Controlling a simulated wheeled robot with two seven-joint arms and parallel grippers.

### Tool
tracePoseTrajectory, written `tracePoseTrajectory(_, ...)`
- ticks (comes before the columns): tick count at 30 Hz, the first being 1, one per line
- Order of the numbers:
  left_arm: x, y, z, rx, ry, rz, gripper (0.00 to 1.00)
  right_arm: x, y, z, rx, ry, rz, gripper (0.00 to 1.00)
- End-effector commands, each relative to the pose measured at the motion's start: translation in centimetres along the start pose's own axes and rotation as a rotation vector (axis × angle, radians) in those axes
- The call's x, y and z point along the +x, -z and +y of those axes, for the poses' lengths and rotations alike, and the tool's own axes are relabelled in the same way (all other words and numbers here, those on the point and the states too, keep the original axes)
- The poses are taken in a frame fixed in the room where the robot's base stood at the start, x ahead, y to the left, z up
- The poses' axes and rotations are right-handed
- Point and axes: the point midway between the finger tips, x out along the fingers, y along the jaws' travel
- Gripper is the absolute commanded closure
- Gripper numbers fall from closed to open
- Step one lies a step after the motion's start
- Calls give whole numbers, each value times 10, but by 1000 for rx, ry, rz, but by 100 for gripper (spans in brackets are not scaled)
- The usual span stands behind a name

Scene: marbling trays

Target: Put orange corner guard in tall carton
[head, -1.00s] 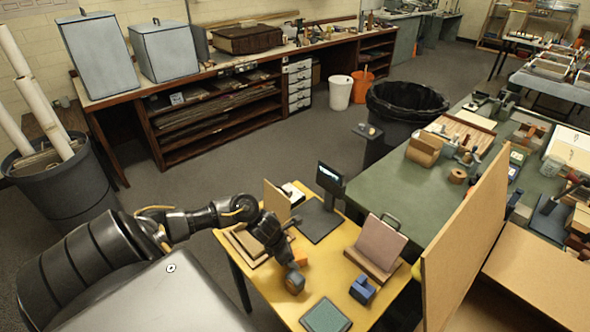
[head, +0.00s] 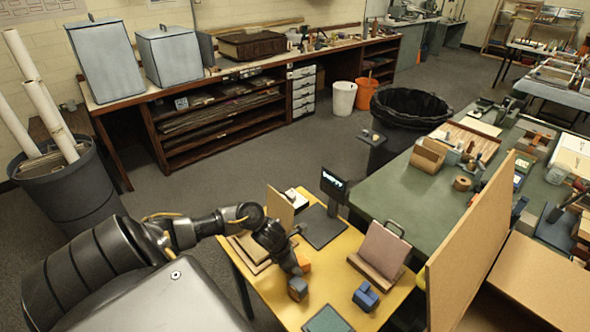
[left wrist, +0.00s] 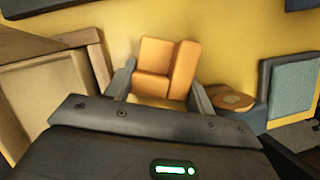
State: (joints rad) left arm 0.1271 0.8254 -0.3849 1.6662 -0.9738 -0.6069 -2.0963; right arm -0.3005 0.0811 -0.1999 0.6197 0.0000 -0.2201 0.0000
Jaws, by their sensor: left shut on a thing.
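The orange corner guard (left wrist: 160,72) is an L-shaped block. In the left wrist view it sits between the fingers of my left gripper (left wrist: 162,92), which is shut on it. In the head view my left gripper (head: 295,266) is low over the yellow table, and only a small orange part of the guard (head: 304,261) shows beside it. A large tan cardboard box (head: 540,275) with a tall upright panel (head: 470,240) stands at the right; I cannot tell whether it is the tall carton. My right gripper is not in view.
On the yellow table (head: 318,280) are a small grey block with an orange-brown top (head: 298,288), a blue block (head: 366,297), a green pad (head: 327,320), a pinkish board on a wooden stand (head: 382,250) and a small dark display (head: 333,186). A cluttered green table (head: 400,195) adjoins it.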

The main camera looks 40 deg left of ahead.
Motion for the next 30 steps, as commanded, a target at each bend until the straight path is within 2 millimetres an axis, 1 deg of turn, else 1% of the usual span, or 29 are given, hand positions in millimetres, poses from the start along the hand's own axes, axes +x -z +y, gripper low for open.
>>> tracePoseTrajectory(5, -16, -8, 1, 6, -3, -3, 72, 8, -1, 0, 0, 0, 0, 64)
tracePoseTrajectory(6, -22, -10, 2, 6, -5, -4, 72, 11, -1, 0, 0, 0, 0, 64)
tracePoseTrajectory(7, -28, -9, 2, 6, -5, -1, 72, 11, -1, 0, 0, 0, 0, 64)
tracePoseTrajectory(11, -59, 3, -1, 8, -5, 2, 72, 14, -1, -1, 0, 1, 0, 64)
tracePoseTrajectory(15, -98, 16, -4, 10, -5, 3, 72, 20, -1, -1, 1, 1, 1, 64)
tracePoseTrajectory(18, -113, 36, -7, 7, -3, 9, 72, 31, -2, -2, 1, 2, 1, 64)
tracePoseTrajectory(21, -128, 50, -8, 5, -3, 11, 72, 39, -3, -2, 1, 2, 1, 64)
tracePoseTrajectory(24, -139, 60, -8, 1, -6, 12, 72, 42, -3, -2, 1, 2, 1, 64)
tracePoseTrajectory(29, -150, 67, -12, 4, 0, 10, 72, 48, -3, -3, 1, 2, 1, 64)
tracePoseTrajectory(30, -155, 68, -13, 4, 2, 10, 72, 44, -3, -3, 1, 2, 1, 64)
